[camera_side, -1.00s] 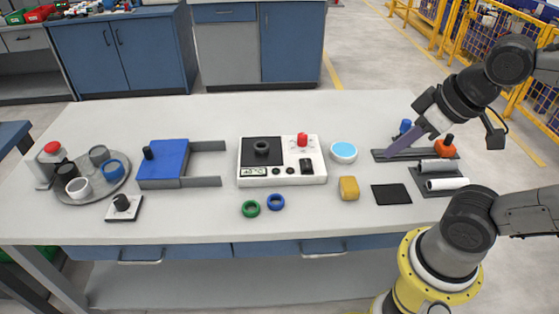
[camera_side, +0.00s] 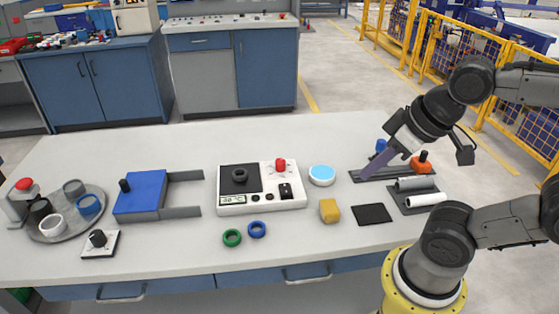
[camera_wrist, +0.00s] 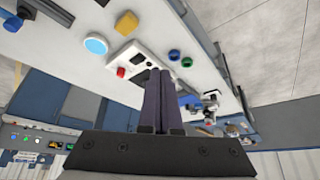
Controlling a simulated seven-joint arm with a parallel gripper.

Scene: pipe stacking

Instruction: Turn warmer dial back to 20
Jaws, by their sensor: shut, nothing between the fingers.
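The warmer (camera_side: 262,186) is a white box at the middle of the table. It has a dark square plate with a black ring (camera_side: 240,174) on it, a small display (camera_side: 232,199) with a °C reading too small to read surely, and a red-topped dial (camera_side: 280,165) at its back right. A black switch (camera_side: 286,191) is at its front right. My gripper (camera_side: 365,175) is shut and empty, well right of the warmer, over the dark rail at the table's right. In the wrist view my shut fingers (camera_wrist: 160,74) partly cover the warmer; the red dial (camera_wrist: 121,72) shows.
A blue-topped round dish (camera_side: 322,174) and a yellow block (camera_side: 329,211) lie between the warmer and my gripper. A blue box (camera_side: 140,195) stands left. Green (camera_side: 232,238) and blue (camera_side: 257,229) rings lie in front. A black-knobbed plate (camera_side: 98,242) is front left.

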